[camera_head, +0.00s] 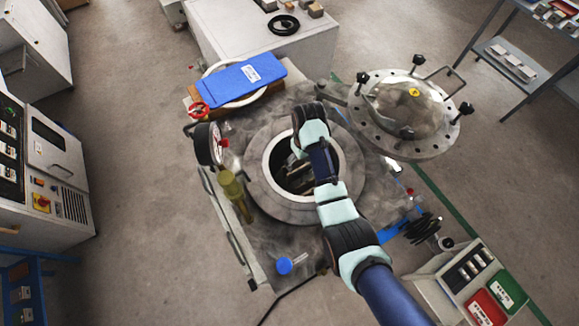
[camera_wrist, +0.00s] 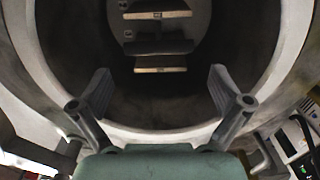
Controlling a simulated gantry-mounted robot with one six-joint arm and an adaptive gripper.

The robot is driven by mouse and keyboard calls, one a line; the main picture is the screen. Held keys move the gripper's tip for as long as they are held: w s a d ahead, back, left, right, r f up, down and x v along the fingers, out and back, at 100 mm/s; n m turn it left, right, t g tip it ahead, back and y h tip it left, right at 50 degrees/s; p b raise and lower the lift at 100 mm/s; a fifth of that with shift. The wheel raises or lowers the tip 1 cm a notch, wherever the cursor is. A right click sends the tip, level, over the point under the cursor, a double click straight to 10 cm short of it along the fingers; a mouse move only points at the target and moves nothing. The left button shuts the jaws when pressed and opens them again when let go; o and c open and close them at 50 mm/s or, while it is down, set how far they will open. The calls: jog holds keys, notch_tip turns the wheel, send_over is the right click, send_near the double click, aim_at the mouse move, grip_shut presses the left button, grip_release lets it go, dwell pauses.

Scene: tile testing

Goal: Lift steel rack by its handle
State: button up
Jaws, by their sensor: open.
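In the wrist view, the rack (camera_wrist: 158,45) shows deep inside the round vessel as dark stacked levels with pale front edges. Its handle cannot be made out clearly. My gripper (camera_wrist: 159,82) is open, with its two fingers apart and nothing between them. The fingers show over the vessel's mouth, with the rack beyond them near the top of the picture. In the head view, my arm reaches over the round vessel (camera_head: 257,178), and its wrist covers part of the opening. Grey metal shows in the opening, but gripper and rack cannot be told apart there.
The vessel's domed lid (camera_head: 410,105) is swung open at the right. A pressure gauge (camera_head: 208,144) and a brass valve (camera_head: 232,190) stand close on the left. A blue folder (camera_head: 248,80) lies behind. A control box (camera_head: 480,285) is at the lower right.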

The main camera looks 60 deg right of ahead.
aim_at(303, 169)
jog(key=shift+s+a+f+b, duration=0.15)
jog(key=shift+f+b, duration=0.35)
jog(key=shift+f, duration=0.7)
notch_tip(303, 169, down, 5)
jog(key=b, duration=0.3)
jog(key=shift+f, duration=0.15)
jog(key=shift+d+r, duration=0.2)
jog(key=c, duration=1.5)
